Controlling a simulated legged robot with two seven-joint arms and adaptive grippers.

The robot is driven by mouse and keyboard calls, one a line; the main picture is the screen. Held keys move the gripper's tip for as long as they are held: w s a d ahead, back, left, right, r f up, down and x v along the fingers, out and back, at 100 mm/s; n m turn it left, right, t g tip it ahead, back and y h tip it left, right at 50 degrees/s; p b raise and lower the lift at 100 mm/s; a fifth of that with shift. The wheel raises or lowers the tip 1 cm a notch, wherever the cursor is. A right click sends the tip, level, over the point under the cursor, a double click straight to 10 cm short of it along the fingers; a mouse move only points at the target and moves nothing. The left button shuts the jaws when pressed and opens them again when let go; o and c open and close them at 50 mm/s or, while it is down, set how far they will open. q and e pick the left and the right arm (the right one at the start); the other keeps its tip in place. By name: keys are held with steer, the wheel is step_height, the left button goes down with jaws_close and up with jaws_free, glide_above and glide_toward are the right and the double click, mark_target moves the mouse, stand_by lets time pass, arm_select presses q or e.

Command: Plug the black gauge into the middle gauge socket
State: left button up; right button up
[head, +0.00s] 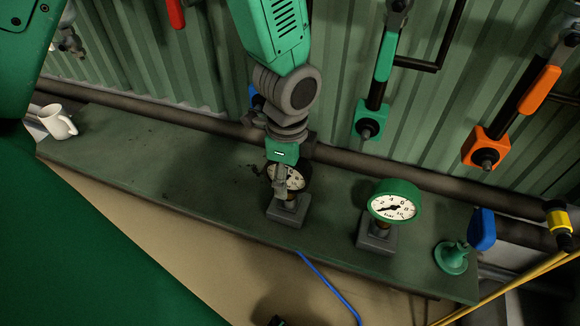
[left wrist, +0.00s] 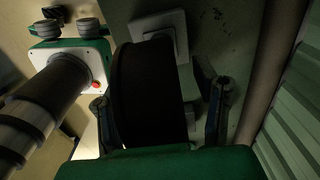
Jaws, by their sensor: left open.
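The black gauge (head: 295,178) has a white dial and stands upright on a grey square block (head: 288,212) on the green shelf. My left gripper (head: 282,180) reaches down over it, and one finger covers part of the dial. In the left wrist view the gauge's dark round body (left wrist: 148,95) lies between the two spread fingers of the left gripper (left wrist: 160,112). The jaws are open, with a gap visible at least on the right side. The gauge's stem is partly hidden. My right gripper is not in view.
A green-rimmed gauge (head: 394,203) stands on another grey block (head: 377,236) to the right. A green fitting (head: 452,256) is near the shelf's right end. A white mug (head: 57,121) stands far left. Green (head: 385,57) and orange (head: 540,88) handles hang on the wall behind.

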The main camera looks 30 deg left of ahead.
arm_select(q)
steer(key=shift+d, duration=0.1)
steer(key=c, duration=0.4)
steer(key=shift+d, duration=0.15)
jaws_close()
steer(key=c, duration=0.7)
jaws_free()
steer(key=shift+c, duration=0.2)
jaws_close()
steer(key=shift+r+p, duration=0.25)
steer(key=shift+p, duration=0.1)
steer(key=shift+r, duration=0.2)
steer(key=shift+r+p, duration=1.35)
steer(key=shift+p, duration=0.35)
